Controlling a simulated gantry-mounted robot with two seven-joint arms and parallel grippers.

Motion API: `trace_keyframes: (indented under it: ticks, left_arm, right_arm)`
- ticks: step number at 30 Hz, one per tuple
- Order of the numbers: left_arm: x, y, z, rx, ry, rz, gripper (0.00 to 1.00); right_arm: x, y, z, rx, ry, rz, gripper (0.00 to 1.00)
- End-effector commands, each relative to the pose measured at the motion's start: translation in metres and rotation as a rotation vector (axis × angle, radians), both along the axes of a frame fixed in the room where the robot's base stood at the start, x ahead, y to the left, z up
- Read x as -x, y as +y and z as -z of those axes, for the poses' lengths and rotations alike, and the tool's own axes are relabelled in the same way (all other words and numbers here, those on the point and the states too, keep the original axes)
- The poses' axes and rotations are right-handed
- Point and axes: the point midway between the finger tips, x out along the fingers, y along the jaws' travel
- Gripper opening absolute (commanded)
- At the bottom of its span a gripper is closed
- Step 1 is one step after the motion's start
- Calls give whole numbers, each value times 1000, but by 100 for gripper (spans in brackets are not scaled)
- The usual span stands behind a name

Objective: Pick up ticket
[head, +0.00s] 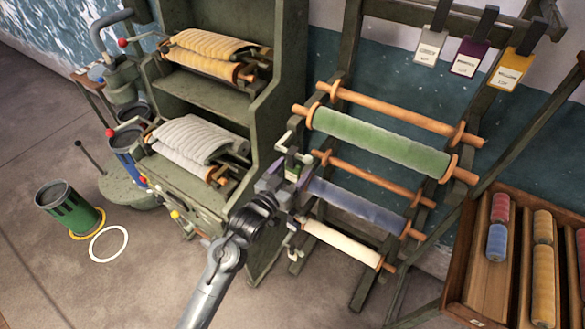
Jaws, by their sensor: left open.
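My left gripper (287,180) is open beside the left ends of the rollers on the rack, with its arm coming up from the bottom of the head view. A small dark green tag with a pale label, which looks like a ticket (292,172), shows right at the gripper; I cannot tell whether it lies between the fingers. Three other tickets hang from dark clips on the upper rail: a grey one (428,50), a purple one (468,57) and a yellow one (509,73). My right gripper is not in view.
The rack holds a green roll (380,142), a blue-grey roll (355,207), a cream roll (342,243) and bare wooden rollers. A green shelf unit (205,93) with rolled cloth stands left. A wooden crate (490,285) of rolls is lower right. A green bin (72,210) stands on the floor.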

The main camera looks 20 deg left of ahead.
Motion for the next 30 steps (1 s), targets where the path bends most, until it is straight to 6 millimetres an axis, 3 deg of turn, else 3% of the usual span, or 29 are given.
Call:
trace_keyframes:
  ticks: [4, 13, 24, 30]
  left_arm:
    - [-14, -3, 0, -1, 0, 0, 79]
    - [-18, -4, 1, -2, 1, 0, 79]
    - [-18, -4, 1, -1, 1, 0, 24]
    - [-18, -4, 0, -1, 1, 0, 23]
  right_arm:
    - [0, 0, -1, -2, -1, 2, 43]
    - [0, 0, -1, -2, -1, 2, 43]
    - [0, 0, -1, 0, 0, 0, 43]
    - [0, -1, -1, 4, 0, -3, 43]
